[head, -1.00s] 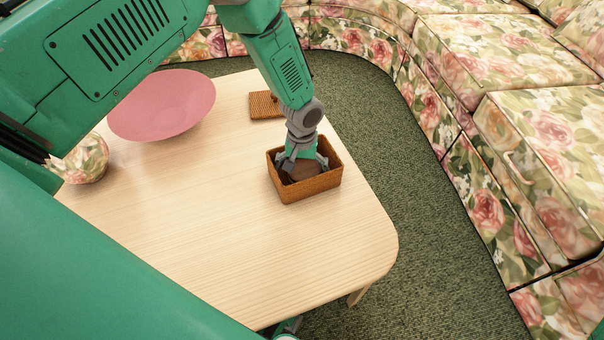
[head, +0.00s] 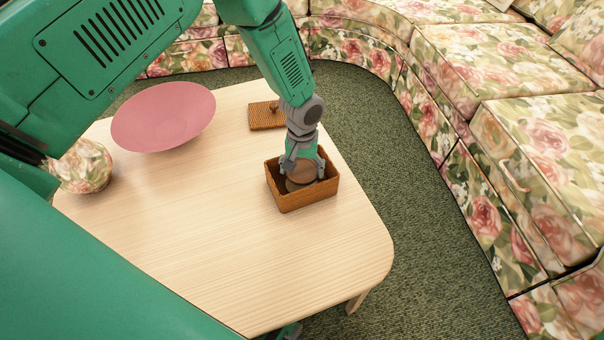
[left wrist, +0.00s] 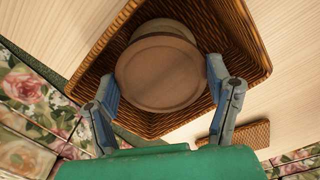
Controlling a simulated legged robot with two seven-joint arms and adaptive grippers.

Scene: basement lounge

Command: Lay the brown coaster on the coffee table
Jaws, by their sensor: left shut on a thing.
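The brown coaster (head: 302,172) is a round disc in the small wicker basket (head: 310,199), which stands on the light wood coffee table (head: 200,240). My left gripper (head: 303,168) reaches down into the basket and is shut on the coaster, which is tilted. In the left wrist view the coaster (left wrist: 160,75) sits between the two fingers, with the basket's walls (left wrist: 240,45) around it. Another round edge shows just behind the coaster; I cannot tell what it belongs to.
A pink bowl (head: 163,117) and a floral round vase (head: 82,167) stand on the table's left side. The table's front middle is clear. A floral sofa (head: 500,150) curves around the back and right.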

